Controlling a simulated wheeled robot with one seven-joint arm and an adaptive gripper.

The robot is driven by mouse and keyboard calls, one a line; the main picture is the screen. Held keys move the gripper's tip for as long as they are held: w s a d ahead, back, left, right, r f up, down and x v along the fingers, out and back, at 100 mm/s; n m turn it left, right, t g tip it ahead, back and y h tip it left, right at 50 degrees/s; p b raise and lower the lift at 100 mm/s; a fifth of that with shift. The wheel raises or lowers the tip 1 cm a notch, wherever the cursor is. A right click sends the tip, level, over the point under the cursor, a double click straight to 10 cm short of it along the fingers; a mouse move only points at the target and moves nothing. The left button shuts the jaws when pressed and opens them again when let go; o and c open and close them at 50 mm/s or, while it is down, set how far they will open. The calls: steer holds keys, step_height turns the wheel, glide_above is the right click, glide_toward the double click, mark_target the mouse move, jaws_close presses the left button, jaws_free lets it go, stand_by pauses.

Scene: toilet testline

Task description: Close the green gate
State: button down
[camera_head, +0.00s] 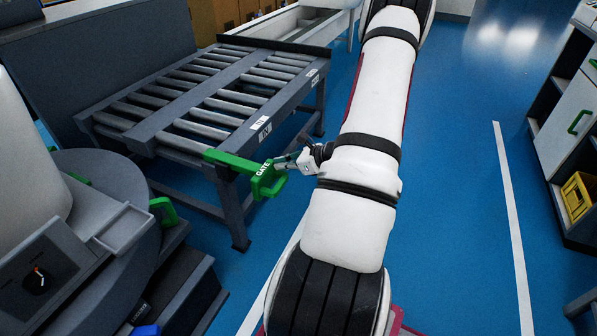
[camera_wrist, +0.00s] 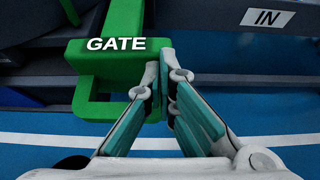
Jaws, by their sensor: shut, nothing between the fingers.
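The green gate (camera_head: 236,165) is a bar with a white GATE label. In the head view it sticks out from the near corner of the roller conveyor (camera_head: 215,95), with a loop-like handle at its right end. In the wrist view the gate (camera_wrist: 105,60) fills the upper left, its handle hanging down below the label. My gripper (camera_head: 280,162) is at the handle end of the gate. In the wrist view my gripper (camera_wrist: 167,65) has its fingertips together with nothing between them, just right of the label. I cannot tell whether the fingers touch the gate.
A grey machine with a round drum (camera_head: 105,185) and a green handle (camera_head: 163,211) stands at the left. A cabinet (camera_head: 565,120) with a yellow crate (camera_head: 577,195) stands at the right. An IN label (camera_wrist: 267,18) marks the conveyor frame.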

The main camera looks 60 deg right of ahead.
mark_target(245, 173)
steer(key=w+b, duration=0.1)
steer(key=w, duration=0.8)
steer(key=shift+a, duration=0.4)
